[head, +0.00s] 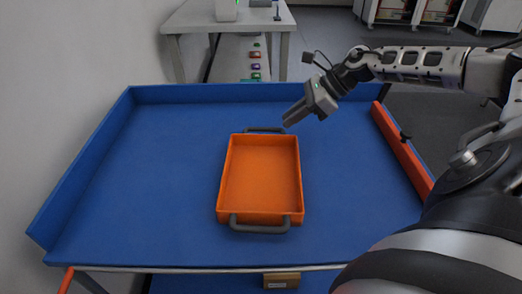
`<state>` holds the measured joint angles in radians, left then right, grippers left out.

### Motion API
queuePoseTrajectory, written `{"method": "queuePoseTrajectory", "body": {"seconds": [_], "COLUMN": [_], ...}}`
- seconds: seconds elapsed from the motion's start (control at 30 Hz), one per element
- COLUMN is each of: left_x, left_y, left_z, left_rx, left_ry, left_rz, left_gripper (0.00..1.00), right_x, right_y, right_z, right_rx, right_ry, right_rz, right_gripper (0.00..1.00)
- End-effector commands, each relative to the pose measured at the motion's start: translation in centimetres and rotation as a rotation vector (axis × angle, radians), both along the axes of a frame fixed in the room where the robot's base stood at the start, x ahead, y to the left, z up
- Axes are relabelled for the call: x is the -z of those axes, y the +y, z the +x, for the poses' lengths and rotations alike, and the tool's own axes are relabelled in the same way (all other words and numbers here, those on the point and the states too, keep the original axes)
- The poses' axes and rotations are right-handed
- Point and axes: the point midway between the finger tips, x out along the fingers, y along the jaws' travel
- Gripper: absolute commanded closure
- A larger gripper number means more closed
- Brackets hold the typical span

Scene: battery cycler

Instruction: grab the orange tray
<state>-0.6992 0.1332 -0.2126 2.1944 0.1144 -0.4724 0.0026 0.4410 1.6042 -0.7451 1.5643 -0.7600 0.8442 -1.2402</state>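The orange tray (262,176) lies flat and empty on the blue cart top. It has one grey handle (260,224) on its near side and another grey handle (264,130) on its far side. My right gripper (287,122) is above the cart, just to the right of the far handle in the picture. It seems apart from the handle, though the gap is hard to judge. Its fingers look close together, but I cannot tell whether they are fully shut. My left gripper is not in view.
The blue cart top (160,165) has raised blue rims at the left and back and an orange bar (402,150) at the right. It is clear on both sides of the tray. A small box (282,281) sits on a lower shelf. A grey table (190,20) stands behind.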

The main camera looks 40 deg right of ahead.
Motion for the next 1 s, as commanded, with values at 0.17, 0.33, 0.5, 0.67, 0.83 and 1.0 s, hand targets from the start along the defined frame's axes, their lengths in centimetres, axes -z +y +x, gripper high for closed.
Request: {"method": "queuePoseTrajectory", "body": {"seconds": [0.17,0.33,0.5,0.67,0.83,1.0], "left_x": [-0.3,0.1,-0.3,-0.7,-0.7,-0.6], "left_y": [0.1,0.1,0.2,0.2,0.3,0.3], "left_z": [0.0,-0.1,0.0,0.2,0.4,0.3], "left_rx": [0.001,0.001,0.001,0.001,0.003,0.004], "left_ry": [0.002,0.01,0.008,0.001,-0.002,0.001], "left_rz": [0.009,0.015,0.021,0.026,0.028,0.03], "left_gripper": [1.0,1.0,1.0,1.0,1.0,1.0], "right_x": [2.1,3.0,4.4,6.2,7.0,7.0], "right_y": [1.6,2.2,3.0,4.0,4.4,4.4], "right_z": [1.6,2.2,3.2,4.4,4.8,4.8], "right_rx": [0.001,0.001,0.0,0.001,0.001,0.001], "right_ry": [-0.002,-0.001,-0.002,-0.002,-0.001,0.0], "right_rz": [0.003,0.0,0.004,0.002,-0.001,-0.002], "right_gripper": [0.85,0.85,0.85,0.85,0.85,0.85]}}
